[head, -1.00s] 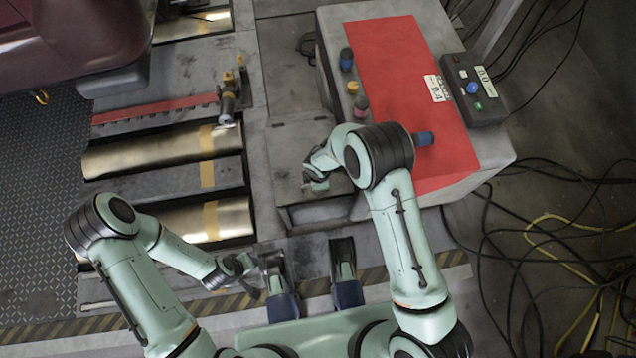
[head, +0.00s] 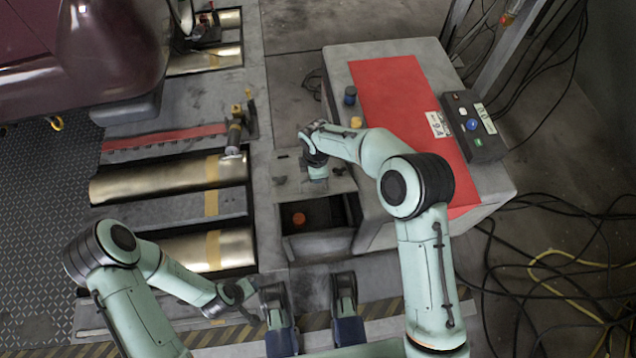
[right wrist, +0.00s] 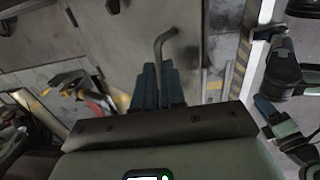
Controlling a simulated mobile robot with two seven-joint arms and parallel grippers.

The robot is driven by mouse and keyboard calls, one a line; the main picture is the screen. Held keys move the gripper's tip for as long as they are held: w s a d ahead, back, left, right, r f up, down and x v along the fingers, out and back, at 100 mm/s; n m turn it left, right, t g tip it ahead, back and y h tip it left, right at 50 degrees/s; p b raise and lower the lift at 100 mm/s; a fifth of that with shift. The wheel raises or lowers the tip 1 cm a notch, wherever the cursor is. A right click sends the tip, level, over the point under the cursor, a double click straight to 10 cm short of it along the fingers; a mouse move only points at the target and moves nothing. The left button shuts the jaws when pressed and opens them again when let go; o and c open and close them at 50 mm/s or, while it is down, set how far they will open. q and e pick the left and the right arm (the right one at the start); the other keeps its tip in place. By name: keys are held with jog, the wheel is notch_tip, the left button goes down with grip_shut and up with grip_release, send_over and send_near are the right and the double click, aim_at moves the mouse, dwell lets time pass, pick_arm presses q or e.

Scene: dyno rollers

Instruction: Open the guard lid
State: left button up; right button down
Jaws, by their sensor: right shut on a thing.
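The guard lid (head: 285,168) is a grey plate at the back of a floor box (head: 318,243), and it looks raised or set back from the opening. The dark inside of the box shows, with an orange knob (head: 299,219) in it. In the right wrist view, the blue fingers of my right gripper (right wrist: 158,82) are shut on a bent metal handle (right wrist: 163,42) in front of a grey plate. My right wrist hides part of the lid in the head view. My left gripper (head: 240,296) is low on the left, away from the lid; its jaws are unclear.
A grey cabinet with a red top (head: 395,90) stands to the right, with a button box (head: 472,125) on it. Metal rollers (head: 165,180) lie to the left, below a dark red vehicle (head: 70,50). Cables (head: 540,230) lie on the floor at right.

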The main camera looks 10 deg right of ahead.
pick_arm(q)
jog(key=shift+f, duration=0.1)
pick_arm(e)
jog(key=shift+w+d+f, duration=0.15)
jog(key=shift+w+d, duration=0.15)
jog(key=shift+w, duration=0.4)
jog(key=c, duration=1.3)
grip_release()
jog(key=shift+w, duration=0.1)
jog(key=shift+o, duration=0.5)
jog(key=shift+w+a+f, duration=0.1)
jog(key=shift+w+a, duration=0.05)
jog(key=shift+w, duration=0.1)
pick_arm(q)
jog(key=shift+w, duration=0.15)
pick_arm(e)
jog(key=shift+s+a, duration=0.1)
jog(key=shift+r, duration=0.25)
jog(key=shift+r, duration=0.3)
pick_arm(q)
jog(key=r+p, duration=0.1)
jog(key=d+r+p, duration=0.1)
jog(key=r, duration=0.1)
jog(key=d+r+p, duration=0.1)
jog(key=shift+r, duration=0.25)
pick_arm(e)
notch_tip(320, 180, up, 12)
jog(key=s, duration=0.1)
jog(key=shift+r, duration=0.15)
jog(key=shift+s, duration=0.1)
